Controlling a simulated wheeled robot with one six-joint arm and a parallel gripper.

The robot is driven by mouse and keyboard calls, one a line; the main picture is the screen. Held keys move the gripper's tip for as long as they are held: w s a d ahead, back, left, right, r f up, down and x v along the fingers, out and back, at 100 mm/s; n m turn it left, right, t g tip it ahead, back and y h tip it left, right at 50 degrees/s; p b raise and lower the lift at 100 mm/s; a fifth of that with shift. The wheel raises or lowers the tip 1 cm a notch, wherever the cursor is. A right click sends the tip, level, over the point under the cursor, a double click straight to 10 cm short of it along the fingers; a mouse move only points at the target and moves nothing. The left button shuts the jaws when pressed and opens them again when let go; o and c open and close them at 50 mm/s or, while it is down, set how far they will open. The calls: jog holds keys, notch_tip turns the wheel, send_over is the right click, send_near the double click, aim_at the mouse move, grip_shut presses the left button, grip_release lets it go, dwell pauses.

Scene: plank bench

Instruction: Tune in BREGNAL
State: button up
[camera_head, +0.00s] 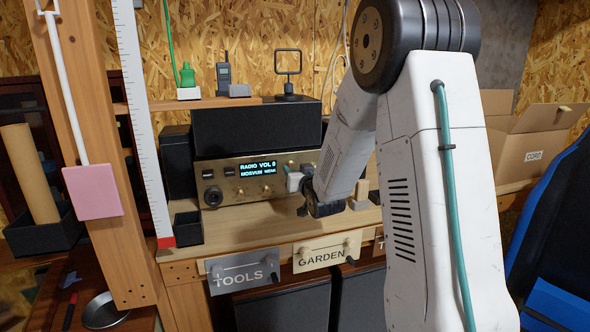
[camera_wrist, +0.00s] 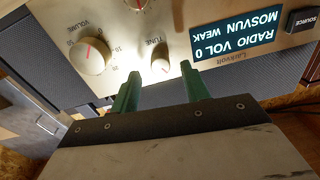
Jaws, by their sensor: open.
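The radio (camera_head: 228,186) stands on the bench with a brass front panel. Its lit display (camera_head: 257,168) reads RADIO VOL 0 and MOSVUN WEAK; the same display (camera_wrist: 236,38) shows upside down in the wrist view. In the head view my arm partly hides the panel's right side.
The larger VOLUME knob (camera_wrist: 90,56) is left of TUNE in the wrist view, and a SOURCE button (camera_wrist: 302,20) is at the right. A black box (camera_head: 255,128) sits above the radio. Drawers labelled TOOLS (camera_head: 240,274) and GARDEN (camera_head: 326,252) are below.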

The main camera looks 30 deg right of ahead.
jog(key=shift+x, duration=0.9)
jog(key=c, duration=1)
jog(key=shift+m, duration=0.4)
jog(key=m, duration=1.1)
jog(key=shift+f, duration=0.1)
jog(key=shift+d, duration=0.1)
